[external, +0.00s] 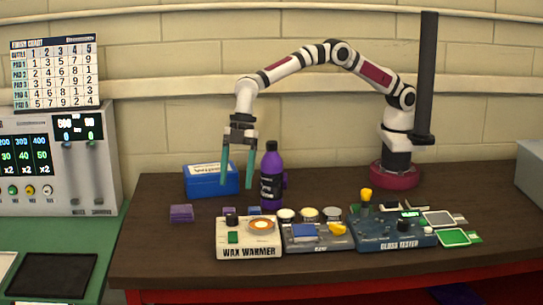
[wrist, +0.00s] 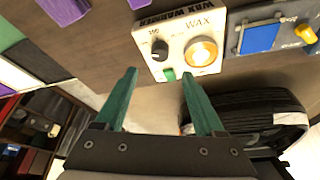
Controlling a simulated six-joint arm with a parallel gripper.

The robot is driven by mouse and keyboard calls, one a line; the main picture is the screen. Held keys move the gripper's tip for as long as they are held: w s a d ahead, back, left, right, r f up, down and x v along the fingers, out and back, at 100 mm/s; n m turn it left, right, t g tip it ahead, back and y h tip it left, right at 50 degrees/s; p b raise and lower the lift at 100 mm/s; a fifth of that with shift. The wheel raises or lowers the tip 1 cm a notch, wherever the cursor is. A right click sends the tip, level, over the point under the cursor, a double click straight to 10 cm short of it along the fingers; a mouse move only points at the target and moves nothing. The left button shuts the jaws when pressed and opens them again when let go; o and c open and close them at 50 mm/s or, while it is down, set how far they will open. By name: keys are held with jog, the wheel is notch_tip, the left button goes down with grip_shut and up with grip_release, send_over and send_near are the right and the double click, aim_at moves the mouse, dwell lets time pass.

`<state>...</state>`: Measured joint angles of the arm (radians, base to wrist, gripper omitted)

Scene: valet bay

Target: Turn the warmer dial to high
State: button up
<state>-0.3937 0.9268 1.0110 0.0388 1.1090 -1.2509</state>
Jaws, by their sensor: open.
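The wax warmer (external: 248,239) is a cream box at the front of the dark table, with a black dial (external: 232,219), a green switch (external: 232,237) and a round orange-and-white wax pot (external: 262,225) on top. In the wrist view the warmer (wrist: 178,20) is at the upper middle, with its black dial (wrist: 160,49) left of the wax pot (wrist: 199,52). My gripper (external: 238,184) is open and empty, with teal fingers pointing down, above and behind the warmer. In the wrist view my gripper (wrist: 159,87) has its fingers apart, below the warmer and not touching the dial. The dial's setting is too small to read.
A purple bottle (external: 271,178) and a blue box (external: 211,181) stand behind the warmer. Purple blocks (external: 181,213) lie to the left. A blue-grey unit (external: 318,238) and the gloss tester (external: 393,233) stand to the right. The table's front edge is close to the warmer.

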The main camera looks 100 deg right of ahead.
aim_at(239, 208)
jog(key=x, duration=0.9)
jog(key=shift+c, duration=0.3)
grip_shut()
